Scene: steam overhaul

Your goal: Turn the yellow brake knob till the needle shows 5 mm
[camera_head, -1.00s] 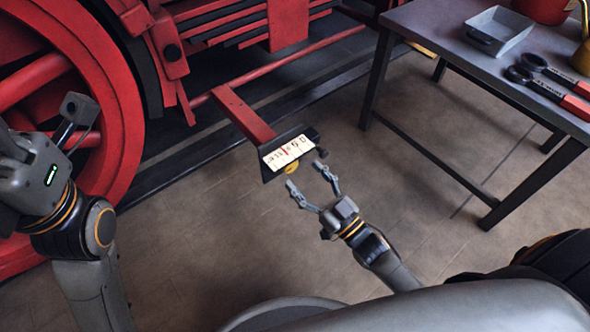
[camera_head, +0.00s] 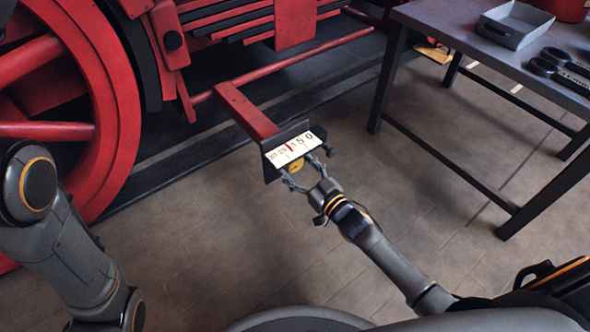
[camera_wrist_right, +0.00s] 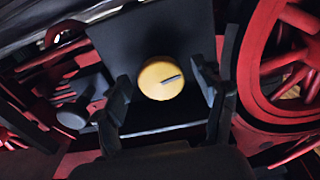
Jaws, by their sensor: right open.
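The yellow brake knob (camera_wrist_right: 161,80) shows in the right wrist view as a round disc with a dark pointer mark. In the head view the knob (camera_head: 296,166) is partly seen under the white gauge scale (camera_head: 292,149), which has a red needle mark among its numbers. I cannot read the needle's exact value. My right gripper (camera_wrist_right: 162,92) is open, with one finger on each side of the knob; I cannot tell whether they touch it. It also shows in the head view (camera_head: 297,178). My left arm is at the left edge of the head view, its gripper out of sight.
A red bar (camera_head: 246,111) carries the gauge out from the locomotive. A large red wheel (camera_head: 48,131) stands at the left. A dark workbench (camera_head: 440,22) with a grey tray (camera_head: 514,24) and tools stands at the right. The floor between is clear.

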